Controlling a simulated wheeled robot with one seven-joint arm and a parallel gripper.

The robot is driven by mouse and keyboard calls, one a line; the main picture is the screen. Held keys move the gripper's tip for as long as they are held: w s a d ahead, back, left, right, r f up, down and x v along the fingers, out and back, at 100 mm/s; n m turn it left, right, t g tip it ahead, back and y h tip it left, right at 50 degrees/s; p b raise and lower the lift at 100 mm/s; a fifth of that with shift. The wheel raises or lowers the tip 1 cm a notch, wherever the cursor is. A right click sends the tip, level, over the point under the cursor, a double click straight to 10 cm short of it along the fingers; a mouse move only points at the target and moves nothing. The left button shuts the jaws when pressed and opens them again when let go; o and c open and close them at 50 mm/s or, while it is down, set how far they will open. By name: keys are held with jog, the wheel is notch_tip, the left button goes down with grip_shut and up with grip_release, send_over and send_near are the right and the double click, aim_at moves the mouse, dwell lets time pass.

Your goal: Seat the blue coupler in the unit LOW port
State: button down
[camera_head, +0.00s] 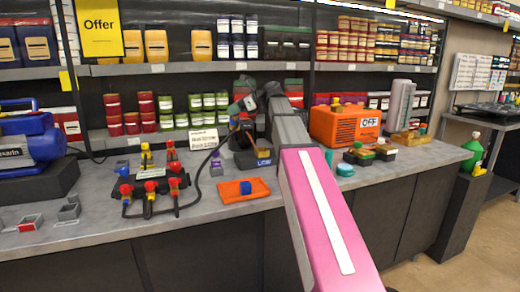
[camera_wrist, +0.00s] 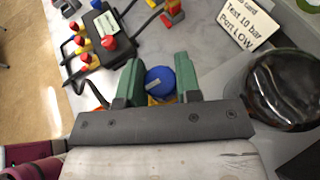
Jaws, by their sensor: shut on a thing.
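My gripper (camera_wrist: 160,86) has green fingers on both sides of a round blue part (camera_wrist: 160,79), which I take to be the blue coupler. Some yellow shows just below it, and its lower part is hidden by the gripper. In the head view my gripper (camera_head: 242,104) is above the back of the counter, and the coupler cannot be made out there. Below it stands a dark unit with a blue LOW label (camera_head: 264,162). My arm hides part of this unit, and its port opening cannot be seen.
A hose manifold (camera_head: 150,186) with red and yellow knobs stands left. An orange tray (camera_head: 260,189) holding a blue piece lies in front. A test card reading Port LOW (camera_head: 203,139) stands left of the unit. An orange machine marked OFF (camera_head: 340,124) stands right.

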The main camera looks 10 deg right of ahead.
jog(key=shift+w+d+f, duration=0.1)
jog(key=shift+d+f, duration=2.65)
jog(key=shift+d, duration=0.15)
jog(key=shift+d+f, duration=2.75)
jog(key=shift+d, duration=0.15)
jog(key=c, duration=0.8)
grip_release()
jog(key=shift+f, duration=0.1)
jog(key=v, duration=1.2)
